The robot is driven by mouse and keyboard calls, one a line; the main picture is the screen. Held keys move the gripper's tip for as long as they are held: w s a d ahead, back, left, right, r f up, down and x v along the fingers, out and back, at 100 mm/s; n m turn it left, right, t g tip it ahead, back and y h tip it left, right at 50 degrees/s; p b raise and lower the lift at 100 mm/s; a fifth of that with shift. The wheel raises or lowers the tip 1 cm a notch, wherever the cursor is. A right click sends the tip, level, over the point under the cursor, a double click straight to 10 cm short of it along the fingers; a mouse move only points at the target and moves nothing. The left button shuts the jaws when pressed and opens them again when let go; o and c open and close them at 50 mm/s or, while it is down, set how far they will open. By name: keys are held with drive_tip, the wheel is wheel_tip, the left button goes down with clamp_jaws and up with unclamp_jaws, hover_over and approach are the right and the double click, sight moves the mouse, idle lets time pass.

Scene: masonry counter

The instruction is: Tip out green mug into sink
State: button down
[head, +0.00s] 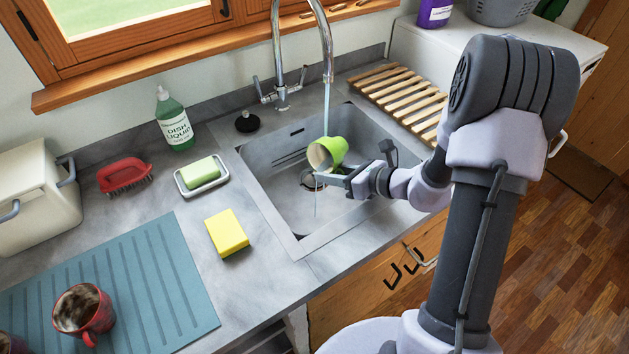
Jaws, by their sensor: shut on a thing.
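The green mug (334,148) is in the head view, over the sink (277,200) basin. It is tilted on its side, with its mouth facing left and down. My gripper (335,177) reaches in from the right and is shut on the mug at its lower side. The exact grip point is partly hidden. The mug hangs above the basin floor, near the drain. Water runs from the chrome tap (327,60) down to the mug, and a thin stream shows below the mug's mouth. The mug's inside looks pale brown.
A wooden slatted rack (400,92) lies right of the sink. A yellow sponge (227,232), soap dish (203,184), red brush (124,175) and dish liquid bottle (174,122) stand left. A red mug (84,311) stands on the blue mat (150,275). Counter between the mat and sink is partly clear.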

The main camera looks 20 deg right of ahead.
drive_tip(key=shift+a+r+n+t+h+b, duration=0.1)
drive_tip(key=shift+r+n+t+h+b, duration=0.15)
drive_tip(key=shift+n+h+b, duration=0.75)
idle(0.7)
